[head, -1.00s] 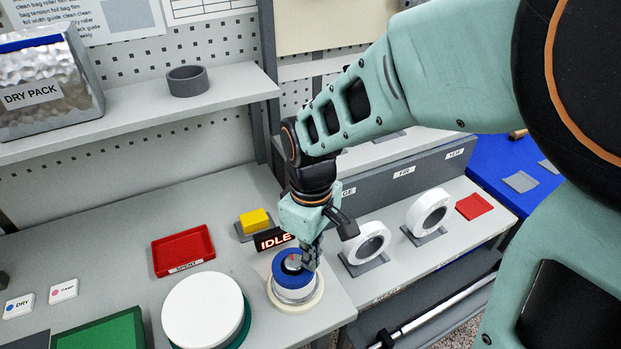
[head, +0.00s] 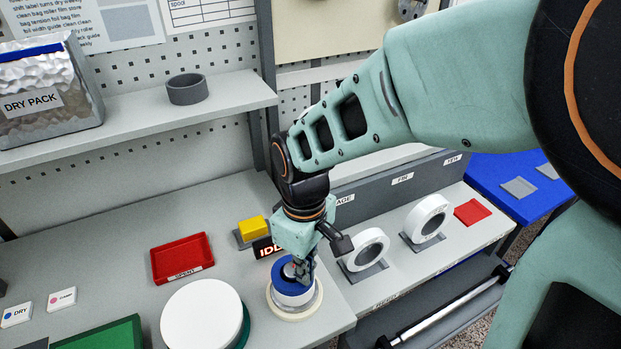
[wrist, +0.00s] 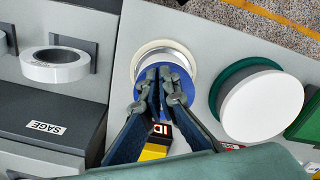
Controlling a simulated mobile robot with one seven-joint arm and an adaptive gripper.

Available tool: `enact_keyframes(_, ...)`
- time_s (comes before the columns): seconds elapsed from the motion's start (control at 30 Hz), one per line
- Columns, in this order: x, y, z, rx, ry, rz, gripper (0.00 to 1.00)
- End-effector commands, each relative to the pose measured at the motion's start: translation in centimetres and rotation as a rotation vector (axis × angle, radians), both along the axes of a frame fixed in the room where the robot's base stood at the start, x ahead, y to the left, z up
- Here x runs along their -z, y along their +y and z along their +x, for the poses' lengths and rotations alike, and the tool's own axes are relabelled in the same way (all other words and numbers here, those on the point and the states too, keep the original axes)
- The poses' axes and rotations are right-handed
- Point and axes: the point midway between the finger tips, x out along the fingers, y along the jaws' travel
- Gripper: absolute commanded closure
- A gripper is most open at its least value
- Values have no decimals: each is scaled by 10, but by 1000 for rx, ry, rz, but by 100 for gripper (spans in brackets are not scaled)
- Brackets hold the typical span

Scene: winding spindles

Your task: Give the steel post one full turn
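The steel post (head: 289,270) stands upright at the centre of a blue-topped spool (head: 279,287) on the bench. My gripper (head: 301,272) points down over the spool, its fingers at the post's right side in the head view. In the wrist view my gripper (wrist: 160,78) has its two fingertips close together over the blue top (wrist: 180,78). The fingers hide the post there, so I cannot tell whether they are closed on it.
A pale ring (head: 300,314) surrounds the spool's base. A black sign (head: 266,248), partly hidden, and a yellow block (head: 252,227) stand behind. A white round lid (head: 201,315) lies left. White rolls (head: 368,250) stand right. A red tray (head: 181,258) sits farther left.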

Motion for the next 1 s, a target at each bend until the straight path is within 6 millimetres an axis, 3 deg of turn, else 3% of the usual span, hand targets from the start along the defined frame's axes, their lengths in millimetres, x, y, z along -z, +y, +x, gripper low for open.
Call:
enact_keyframes(0.43,-1,10,-7,-2,-5,5,100)
enact_keyframes(1.0,-1,9,-10,-2,-8,7,100)
